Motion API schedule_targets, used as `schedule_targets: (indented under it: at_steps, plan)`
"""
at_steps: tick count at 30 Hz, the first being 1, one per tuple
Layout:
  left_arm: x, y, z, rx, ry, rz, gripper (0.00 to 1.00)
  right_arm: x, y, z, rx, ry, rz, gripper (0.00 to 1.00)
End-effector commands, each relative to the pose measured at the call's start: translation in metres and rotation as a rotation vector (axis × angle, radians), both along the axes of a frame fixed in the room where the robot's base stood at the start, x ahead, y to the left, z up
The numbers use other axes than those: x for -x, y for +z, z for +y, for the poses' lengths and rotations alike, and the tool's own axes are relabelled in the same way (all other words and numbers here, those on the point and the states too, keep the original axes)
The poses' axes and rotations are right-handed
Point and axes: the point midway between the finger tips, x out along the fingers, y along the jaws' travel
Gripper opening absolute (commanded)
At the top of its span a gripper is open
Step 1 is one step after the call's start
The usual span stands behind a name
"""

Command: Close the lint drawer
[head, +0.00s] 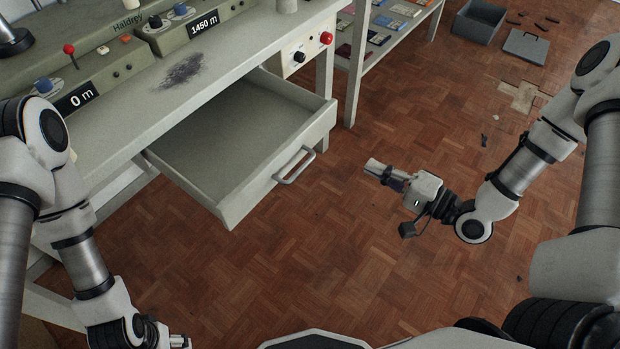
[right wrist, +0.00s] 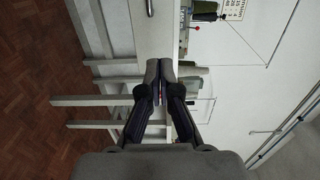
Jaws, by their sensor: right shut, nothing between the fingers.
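The lint drawer (head: 252,196) is pulled well out from under the grey bench, and its inside looks bare. Its metal bar handle (head: 295,165) is on the front panel. My right gripper (head: 372,167) is to the right of the handle, apart from it, over the floor, with its fingers shut and empty. In the right wrist view the shut fingertips (right wrist: 166,68) point toward a pale panel, likely the drawer front (right wrist: 154,38), with part of a handle (right wrist: 150,7) at the top edge. My left gripper (head: 178,341) is at the bottom edge, mostly cut off.
The bench top (head: 215,65) carries a dark smudge and control panels with knobs. A switch box with a red button (head: 326,38) is right of the drawer. A shelf (head: 385,35) and a grey bin (head: 478,22) stand behind. Parquet floor before the drawer is clear.

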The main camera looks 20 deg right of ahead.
Motion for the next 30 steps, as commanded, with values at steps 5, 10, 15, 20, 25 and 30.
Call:
schedule_targets:
  at_steps: [5,10,15,20,25,30]
  plan:
    - [-0.002,-0.024,0.0,0.0,-0.001,-0.004,0.72,-0.005,-0.017,-0.006,-0.008,-0.025,-0.017,0.0]
    - [-0.002,-0.028,0.0,0.0,0.0,-0.004,0.72,-0.018,-0.016,0.005,-0.004,-0.019,-0.015,0.0]
    - [-0.001,-0.038,0.0,0.0,-0.001,-0.003,0.72,-0.044,-0.017,0.027,-0.002,-0.015,-0.017,0.0]
    - [-0.001,-0.044,0.0,0.0,0.0,-0.003,0.72,-0.072,-0.016,0.049,0.0,-0.016,-0.016,0.0]
    - [-0.001,-0.049,0.0,0.0,0.0,-0.003,0.72,-0.098,-0.015,0.069,-0.003,-0.019,-0.016,0.0]
    - [-0.001,-0.05,0.0,0.0,0.0,-0.003,0.72,-0.112,-0.014,0.079,-0.005,-0.022,-0.014,0.0]
